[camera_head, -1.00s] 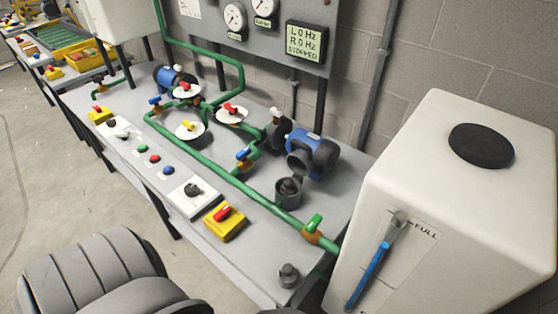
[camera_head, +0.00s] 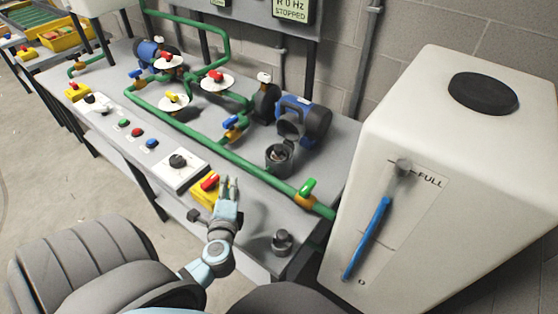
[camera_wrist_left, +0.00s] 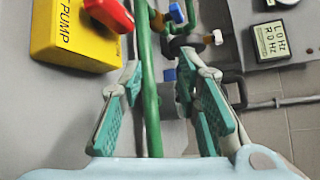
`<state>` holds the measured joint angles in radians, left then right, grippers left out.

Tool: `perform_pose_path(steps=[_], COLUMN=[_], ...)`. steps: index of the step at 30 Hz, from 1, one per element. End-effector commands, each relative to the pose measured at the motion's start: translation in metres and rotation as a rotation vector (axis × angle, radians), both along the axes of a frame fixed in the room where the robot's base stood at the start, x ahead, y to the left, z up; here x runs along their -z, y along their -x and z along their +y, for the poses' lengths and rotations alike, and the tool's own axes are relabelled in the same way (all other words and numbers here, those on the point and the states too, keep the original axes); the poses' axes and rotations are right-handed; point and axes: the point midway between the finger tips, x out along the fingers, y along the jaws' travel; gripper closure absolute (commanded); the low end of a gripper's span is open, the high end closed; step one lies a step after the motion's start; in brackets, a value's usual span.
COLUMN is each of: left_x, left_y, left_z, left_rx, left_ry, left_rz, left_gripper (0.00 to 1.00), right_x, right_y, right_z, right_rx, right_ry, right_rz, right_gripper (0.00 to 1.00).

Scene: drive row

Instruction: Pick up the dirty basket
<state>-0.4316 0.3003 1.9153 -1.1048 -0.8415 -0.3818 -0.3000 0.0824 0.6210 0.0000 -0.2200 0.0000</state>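A dark grey open pot (camera_head: 278,162) stands on the bench in front of the blue pump. Something dark, which may be the dirty basket (camera_head: 279,154), shows inside its mouth; its details are too small to tell. My left gripper (camera_head: 230,184) is over the bench's front edge, beside the yellow switch box and left of the pot, apart from it. In the left wrist view its two teal-padded fingers (camera_wrist_left: 160,85) are spread and empty, with the green pipe seen beyond them. The pot cannot be made out there. My right gripper is not in view.
A green pipe (camera_head: 250,165) runs along the bench between my gripper and the pot. A yellow switch box (camera_head: 205,192) with a red knob is close to my gripper. A grey lid-like piece (camera_head: 282,242) lies at the bench's near end. A white tank (camera_head: 430,190) stands at right.

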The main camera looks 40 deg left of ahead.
Motion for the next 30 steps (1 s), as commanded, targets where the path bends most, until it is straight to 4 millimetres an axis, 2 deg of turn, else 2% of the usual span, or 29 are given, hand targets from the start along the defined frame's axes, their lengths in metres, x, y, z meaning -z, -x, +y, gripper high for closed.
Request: perform_pose_path(steps=[2, 4, 7, 10, 14, 18, 25, 30], left_x=[-0.015, -0.019, -0.007, 0.007, 0.012, 0.015, 0.017, 0.021], left_y=[-0.025, -0.045, -0.065, -0.076, -0.101, -0.137, -0.17, -0.204], left_z=[-0.001, -0.01, -0.026, -0.032, -0.029, -0.021, -0.014, -0.006], left_rx=[0.153, 0.302, 0.49, 0.596, 0.619, 0.618, 0.618, 0.617], left_ry=[-0.301, -0.59, -0.944, -1.139, -1.187, -1.182, -1.18, -1.179], left_rz=[0.076, 0.176, 0.333, 0.435, 0.46, 0.457, 0.456, 0.455], left_gripper=[0.7, 0.7, 0.7, 0.7, 0.7, 0.7, 0.7, 0.7], right_x=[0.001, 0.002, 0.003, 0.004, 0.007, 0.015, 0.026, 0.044], right_y=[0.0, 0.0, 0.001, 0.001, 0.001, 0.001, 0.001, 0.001], right_z=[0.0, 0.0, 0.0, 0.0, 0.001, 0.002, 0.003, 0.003], right_rx=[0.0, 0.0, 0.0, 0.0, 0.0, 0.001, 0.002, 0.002], right_ry=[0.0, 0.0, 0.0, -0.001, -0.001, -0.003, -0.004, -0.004], right_rz=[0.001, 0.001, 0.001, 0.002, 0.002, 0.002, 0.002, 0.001], right_gripper=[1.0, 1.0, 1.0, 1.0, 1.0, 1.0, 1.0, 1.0])
